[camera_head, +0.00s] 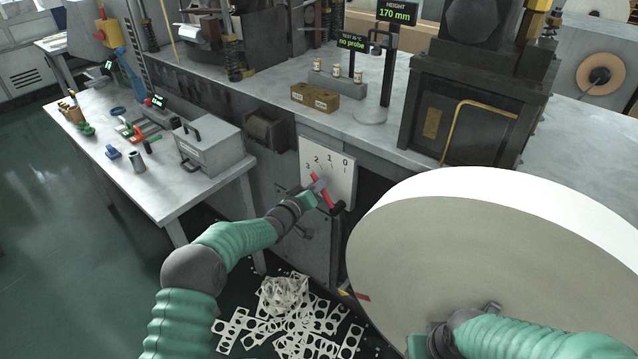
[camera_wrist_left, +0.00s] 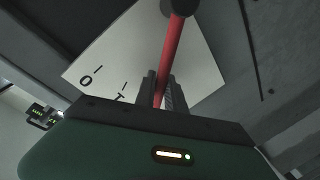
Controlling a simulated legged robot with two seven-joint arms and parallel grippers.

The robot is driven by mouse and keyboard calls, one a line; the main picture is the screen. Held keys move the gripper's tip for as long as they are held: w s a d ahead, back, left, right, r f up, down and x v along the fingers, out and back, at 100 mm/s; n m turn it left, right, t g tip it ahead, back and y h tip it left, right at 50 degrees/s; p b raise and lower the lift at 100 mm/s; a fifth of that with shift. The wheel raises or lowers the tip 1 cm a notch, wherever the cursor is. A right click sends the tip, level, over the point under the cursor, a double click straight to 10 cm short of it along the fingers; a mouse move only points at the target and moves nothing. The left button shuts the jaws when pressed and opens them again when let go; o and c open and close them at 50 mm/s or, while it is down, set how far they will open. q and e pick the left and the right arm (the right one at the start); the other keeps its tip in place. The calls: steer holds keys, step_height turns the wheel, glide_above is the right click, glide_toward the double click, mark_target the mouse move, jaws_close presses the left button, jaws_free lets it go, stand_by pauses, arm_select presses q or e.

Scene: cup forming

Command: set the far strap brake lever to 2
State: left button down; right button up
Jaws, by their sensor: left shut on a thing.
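The far strap brake lever (camera_head: 324,191) is a red bar on a white plate (camera_head: 341,176) marked 3, 2, 1, 0 from left to right. Its upper end points up and left, toward the 2 and 3 side; the exact mark is unclear. A black end shows at its lower right. My left gripper (camera_head: 311,197) is shut on the lever, covering part of it. In the left wrist view, the red lever (camera_wrist_left: 172,55) runs between the fingers (camera_wrist_left: 162,92), with 0 and 1 visible on the plate (camera_wrist_left: 110,72). My right gripper (camera_head: 432,342) is partly visible low right; its jaws are unclear.
A large white paper roll (camera_head: 450,230) stands close to the right of the plate. Punched scrap strips (camera_head: 290,325) lie on the floor below. A side table with a grey box (camera_head: 208,146) is at left. A screen on the bench reads "170 mm" (camera_head: 397,12).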

arm_select(q)
steer(key=shift+a, duration=0.1)
steer(key=c, duration=1.4)
jaws_free()
steer(key=p+v, duration=0.3)
steer(key=v, duration=1.3)
steer(key=shift+s+a, duration=0.25)
steer(key=shift+s, duration=0.1)
